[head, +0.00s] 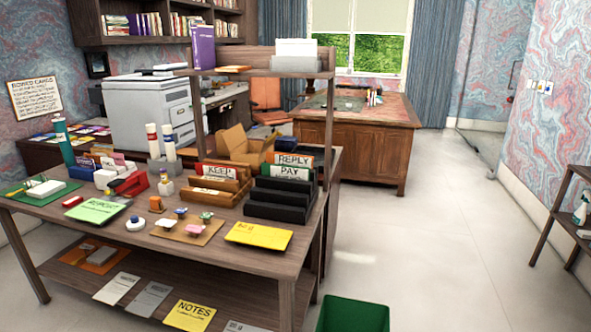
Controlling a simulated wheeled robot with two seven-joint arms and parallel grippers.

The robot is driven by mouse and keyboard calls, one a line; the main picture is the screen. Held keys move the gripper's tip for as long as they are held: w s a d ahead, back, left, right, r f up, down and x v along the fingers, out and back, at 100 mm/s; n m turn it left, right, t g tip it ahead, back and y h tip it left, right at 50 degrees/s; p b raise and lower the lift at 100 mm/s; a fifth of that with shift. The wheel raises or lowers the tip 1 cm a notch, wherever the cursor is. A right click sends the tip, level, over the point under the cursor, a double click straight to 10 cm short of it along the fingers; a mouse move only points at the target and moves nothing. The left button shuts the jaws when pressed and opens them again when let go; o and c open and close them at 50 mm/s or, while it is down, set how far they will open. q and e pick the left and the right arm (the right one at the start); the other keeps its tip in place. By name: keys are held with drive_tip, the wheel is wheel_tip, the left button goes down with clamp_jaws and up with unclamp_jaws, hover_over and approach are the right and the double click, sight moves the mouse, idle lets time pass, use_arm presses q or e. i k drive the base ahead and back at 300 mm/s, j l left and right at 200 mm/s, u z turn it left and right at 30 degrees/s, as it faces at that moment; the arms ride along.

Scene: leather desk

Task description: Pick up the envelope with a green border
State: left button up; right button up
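I cannot make out an envelope with a green border in the head view. A grey holder (297,64) on the raised shelf of the wooden desk contains white paper or envelopes (296,48), with no green border visible. A wooden sorter (215,184) with a KEEP label and a black sorter (278,205) near the REPLY and PAY labels stand on the desk. What is inside their slots is mostly hidden. Neither of my grippers is in view.
The wooden desk (60,208) also holds a green pad (96,210), a yellow flat item (258,235), a red stapler-like item (132,184) and stamps. Papers lie on its lower shelf. A green bin (352,316) stands beside it. The floor (440,240) to the right is clear.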

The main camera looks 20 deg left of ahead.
sight(302, 174)
drive_tip(key=i+l+z, duration=0.95)
drive_tip(key=i+z, duration=0.15)
drive_tip(key=z, duration=0.15)
drive_tip(key=i+l, duration=0.1)
drive_tip(key=i, duration=0.45)
drive_tip(key=i+l+u, duration=0.15)
drive_tip(key=i, duration=0.4)
drive_tip(key=i+j+u, duration=0.2)
drive_tip(key=i+u, duration=0.7)
drive_tip(key=i, duration=0.2)
drive_tip(key=i+l+u, duration=0.2)
drive_tip(key=i+u, duration=0.25)
drive_tip(key=i, duration=0.1)
